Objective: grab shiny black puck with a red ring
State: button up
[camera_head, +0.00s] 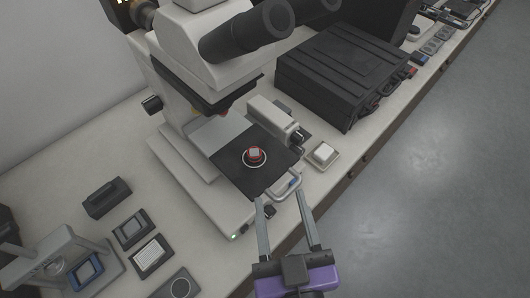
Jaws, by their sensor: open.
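A small round piece with a red band and a pale grey top (255,153) sits on the dark microscope stage (232,167), inside a thin white ring marking. It looks like the puck with the red ring, but it is too small to tell whether its body is shiny black. My gripper (278,196), with a purple body and two grey fingers, is open and empty. Its fingertips are at the stage's front edge, below and slightly right of the puck in the view, apart from it. The puck is not hidden by the gripper.
The white microscope (182,62) overhangs the stage from behind, with black eyepieces. A pale loop handle (292,188) is by the fingertips. A black case (345,68) and a small white-topped block (324,153) stand to the right. Several small devices lie at left. Bench edge is at right.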

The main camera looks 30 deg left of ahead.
jog(key=m+h, duration=0.1)
jog(key=h, duration=0.1)
send_near(254, 155)
jog(key=shift+w+a+g, duration=0.4)
jog(key=shift+w+a, duration=0.3)
jog(key=m+h, duration=0.1)
jog(key=a+m+h, duration=0.1)
jog(key=r+m+h+b, duration=0.1)
jog(key=shift+s+a+r, duration=0.1)
jog(key=shift+s+a, duration=0.05)
jog(key=shift+s, duration=0.15)
jog(key=shift+d+p+x, duration=0.15)
jog(key=shift+p+x, duration=0.3)
jog(key=shift+x, duration=1.5)
jog(key=shift+d+p+x, duration=0.15)
jog(key=shift+p+x, duration=0.25)
jog(key=shift+x, duration=1.55)
jog(key=shift+w, duration=0.1)
jog(key=shift+c, duration=0.4)
grip_shut()
